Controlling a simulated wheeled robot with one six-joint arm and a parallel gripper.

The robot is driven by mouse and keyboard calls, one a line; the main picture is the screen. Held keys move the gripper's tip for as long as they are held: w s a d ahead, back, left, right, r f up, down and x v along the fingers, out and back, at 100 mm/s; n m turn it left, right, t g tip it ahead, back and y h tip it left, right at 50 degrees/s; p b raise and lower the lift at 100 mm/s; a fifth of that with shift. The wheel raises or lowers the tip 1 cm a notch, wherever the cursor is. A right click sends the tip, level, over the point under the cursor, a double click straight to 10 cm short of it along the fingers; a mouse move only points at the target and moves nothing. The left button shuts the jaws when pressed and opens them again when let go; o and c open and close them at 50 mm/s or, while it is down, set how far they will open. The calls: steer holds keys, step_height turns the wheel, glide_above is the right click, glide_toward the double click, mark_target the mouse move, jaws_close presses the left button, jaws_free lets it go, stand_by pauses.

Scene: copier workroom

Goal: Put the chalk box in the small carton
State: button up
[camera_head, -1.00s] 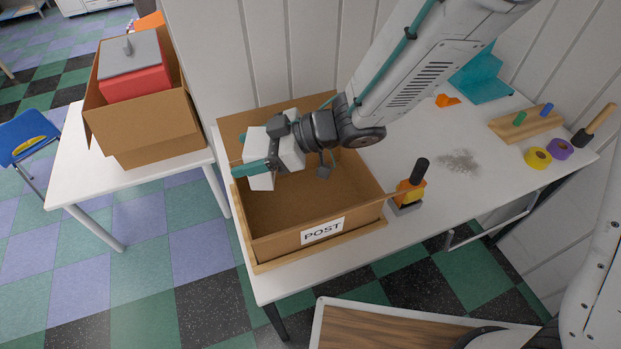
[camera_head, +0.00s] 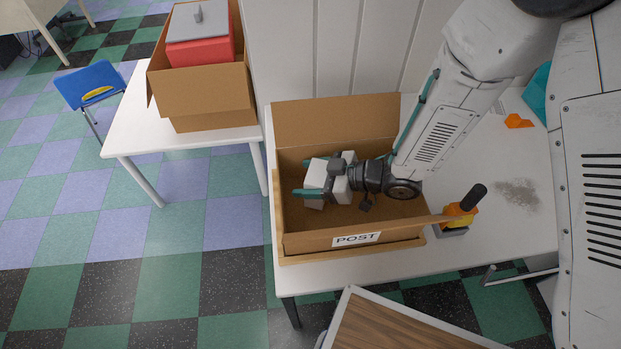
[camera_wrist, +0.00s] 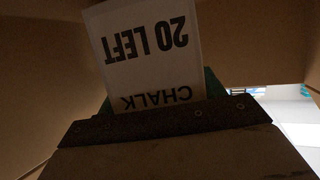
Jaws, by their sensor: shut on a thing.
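The chalk box (camera_head: 315,172) is a white box held between my gripper's teal fingers. In the wrist view the chalk box (camera_wrist: 152,58) shows the words "CHALK" and "20 LEFT" upside down. My gripper (camera_head: 312,180) is shut on it, inside the walls of an open brown carton (camera_head: 303,243) labelled POST on the white table. Brown cardboard walls surround the box in the wrist view. I cannot tell whether the box touches the carton floor, as its underside is hidden.
A larger carton (camera_head: 205,95) holding a red box with a grey lid (camera_head: 200,45) stands on the left table. A yellow-and-black stamp-like tool (camera_head: 461,213) stands right of the POST carton. An orange piece (camera_head: 518,121) and a grey smudge (camera_head: 518,193) are farther right.

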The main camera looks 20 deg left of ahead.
steer(key=shift+f, duration=0.45)
steer(key=o, duration=0.9)
steer(key=shift+f, duration=0.15)
steer(key=shift+o, duration=0.2)
steer(key=shift+d+r, duration=0.3)
steer(key=v, duration=0.7)
